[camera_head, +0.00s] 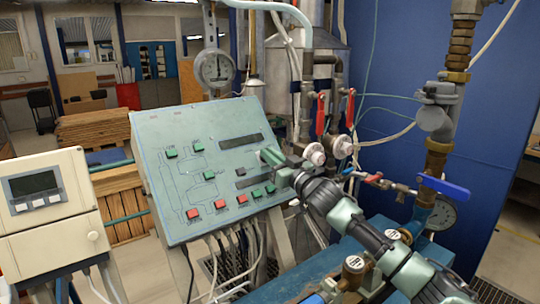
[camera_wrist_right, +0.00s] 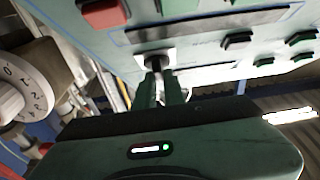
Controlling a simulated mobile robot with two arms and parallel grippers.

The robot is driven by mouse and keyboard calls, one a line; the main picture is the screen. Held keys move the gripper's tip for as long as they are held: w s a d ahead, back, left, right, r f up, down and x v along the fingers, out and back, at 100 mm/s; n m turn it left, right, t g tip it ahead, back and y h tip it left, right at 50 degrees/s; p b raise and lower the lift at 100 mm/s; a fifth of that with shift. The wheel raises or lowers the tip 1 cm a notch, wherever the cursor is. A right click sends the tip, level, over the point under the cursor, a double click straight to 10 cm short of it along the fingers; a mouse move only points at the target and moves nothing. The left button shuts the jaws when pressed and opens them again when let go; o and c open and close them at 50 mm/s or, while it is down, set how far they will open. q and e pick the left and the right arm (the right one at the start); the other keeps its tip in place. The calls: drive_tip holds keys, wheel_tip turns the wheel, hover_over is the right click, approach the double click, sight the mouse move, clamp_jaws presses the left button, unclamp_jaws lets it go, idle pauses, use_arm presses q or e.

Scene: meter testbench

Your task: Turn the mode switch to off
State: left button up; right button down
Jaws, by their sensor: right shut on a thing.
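The mode switch (camera_wrist_right: 156,59) is a small dark knob on a white plate on the green control panel (camera_head: 206,125). It shows in the right wrist view, between the fingertips. My right gripper (camera_head: 268,156) reaches the panel's right part from the lower right. In the right wrist view the fingers (camera_wrist_right: 160,82) are shut on the knob. The fingers hide most of the switch in the head view, and I cannot read its setting. My left gripper is not in view.
Red and green buttons (camera_head: 193,213) surround the switch on the panel. Valves with red handles (camera_head: 320,115) and pipes stand close on the right, near my arm. A white meter box (camera_head: 60,246) is at the left. Cables (camera_head: 235,255) hang below the panel.

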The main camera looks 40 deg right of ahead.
drive_tip(key=shift+f, duration=0.5)
drive_tip(key=c, duration=1.7)
unclamp_jaws()
drive_tip(key=shift+c, duration=0.2)
drive_tip(key=shift+o, duration=1.2)
drive_tip(key=shift+s, duration=0.1)
drive_tip(key=shift+r, duration=0.15)
